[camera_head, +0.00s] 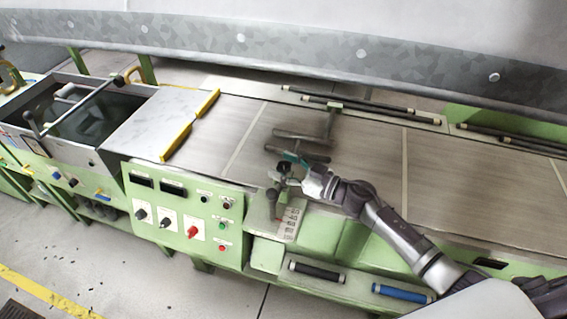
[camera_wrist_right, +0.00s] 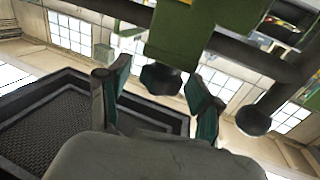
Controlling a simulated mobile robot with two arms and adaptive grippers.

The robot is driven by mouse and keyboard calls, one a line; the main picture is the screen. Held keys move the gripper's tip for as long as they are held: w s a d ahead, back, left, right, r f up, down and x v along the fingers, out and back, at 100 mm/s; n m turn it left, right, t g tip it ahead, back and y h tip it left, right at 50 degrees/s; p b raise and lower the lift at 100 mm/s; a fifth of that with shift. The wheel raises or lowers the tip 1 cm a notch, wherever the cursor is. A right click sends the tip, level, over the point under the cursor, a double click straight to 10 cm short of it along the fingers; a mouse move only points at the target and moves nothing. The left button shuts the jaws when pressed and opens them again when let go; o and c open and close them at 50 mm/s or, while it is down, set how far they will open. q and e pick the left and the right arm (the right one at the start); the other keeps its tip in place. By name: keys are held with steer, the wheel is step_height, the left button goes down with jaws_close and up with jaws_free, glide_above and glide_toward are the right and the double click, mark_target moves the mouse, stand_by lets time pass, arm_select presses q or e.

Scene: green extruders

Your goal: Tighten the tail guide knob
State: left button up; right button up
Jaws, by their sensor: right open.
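A dark knob (camera_wrist_right: 160,78) hangs under a green bracket (camera_wrist_right: 185,30) in the right wrist view. My right gripper (camera_wrist_right: 158,92) is open, with one teal-lined finger on each side of this knob; I cannot tell whether either touches it. A second dark round knob (camera_wrist_right: 253,122) sits to the right, outside the fingers, on a thick dark rod. In the head view my right gripper (camera_head: 287,167) is at the near edge of the belt, by the dark guide bars (camera_head: 303,136). The arm and fingers hide the knob there. My left gripper does not show.
A green control panel (camera_head: 187,215) with knobs and buttons stands left of my gripper. A small post (camera_head: 271,197) and a scale plate (camera_head: 290,222) are just below it. Yellow-edged guards (camera_head: 178,141) lie farther left. The belt (camera_head: 365,155) is bare to the right.

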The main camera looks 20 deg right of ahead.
steer(key=c, duration=1.2)
steer(key=shift+o, duration=0.2)
steer(key=m+t+h+p, duration=0.1)
steer(key=m+h+p, duration=0.1)
steer(key=p, duration=0.1)
steer(key=shift+a+r+t, duration=0.15)
steer(key=shift+r+t, duration=0.2)
steer(key=shift+t, duration=0.05)
steer(key=shift+f+m+t+h, duration=0.2)
steer(key=shift+m+t+h, duration=0.4)
steer(key=shift+h, duration=0.5)
steer(key=shift+f+m+t+h, duration=0.1)
steer(key=shift+m+t+h, duration=0.2)
steer(key=shift+m+h, duration=0.55)
steer(key=o, duration=1.2)
steer(key=shift+c, duration=0.2)
steer(key=shift+s+d, duration=0.1)
steer(key=shift+d, duration=0.1)
